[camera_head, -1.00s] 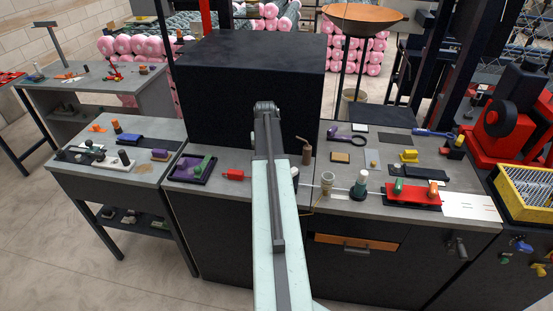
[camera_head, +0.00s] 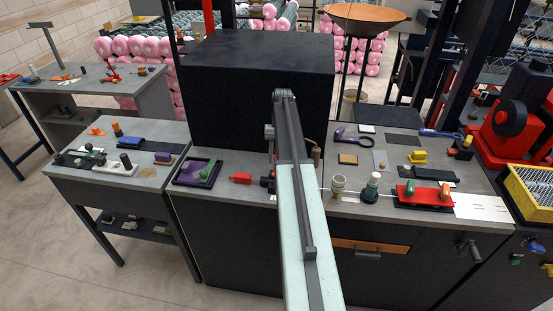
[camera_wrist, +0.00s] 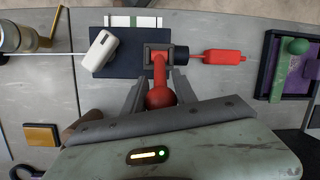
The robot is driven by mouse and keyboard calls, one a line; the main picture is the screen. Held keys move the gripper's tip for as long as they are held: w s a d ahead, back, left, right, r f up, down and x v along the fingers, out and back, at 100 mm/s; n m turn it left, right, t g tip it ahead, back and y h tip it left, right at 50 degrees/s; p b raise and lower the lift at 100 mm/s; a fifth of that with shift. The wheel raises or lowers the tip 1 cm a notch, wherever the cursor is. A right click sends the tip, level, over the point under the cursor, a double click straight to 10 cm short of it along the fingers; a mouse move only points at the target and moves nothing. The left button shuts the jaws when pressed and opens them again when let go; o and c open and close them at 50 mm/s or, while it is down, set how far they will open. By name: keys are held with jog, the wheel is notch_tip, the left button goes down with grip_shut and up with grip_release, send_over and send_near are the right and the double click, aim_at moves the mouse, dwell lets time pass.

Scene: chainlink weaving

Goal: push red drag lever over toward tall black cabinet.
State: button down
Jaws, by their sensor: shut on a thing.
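The red drag lever (camera_wrist: 160,72) shows in the wrist view as a short red arm ending in a round red knob (camera_wrist: 160,97), on a black pivot block. The block stands on a dark plate (camera_wrist: 99,66). My gripper (camera_wrist: 159,94) is shut on the knob, with a grey finger on each side. In the head view my arm hides most of the lever; the dark block (camera_head: 267,182) shows beside the arm. The tall black cabinet (camera_head: 225,95) stands at the back of the bench in the head view, behind the lever.
A red tagged handle (camera_wrist: 220,57) lies beside the block. A white piece (camera_wrist: 101,49) rests on the plate. A purple tray (camera_head: 197,172) is left of my arm.

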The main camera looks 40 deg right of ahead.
jog(key=shift+s+d, duration=0.1)
jog(key=c, duration=1)
grip_release()
jog(key=shift+r, duration=0.1)
jog(key=p+v, duration=0.7)
jog(key=v, duration=0.1)
jog(key=shift+p, duration=0.4)
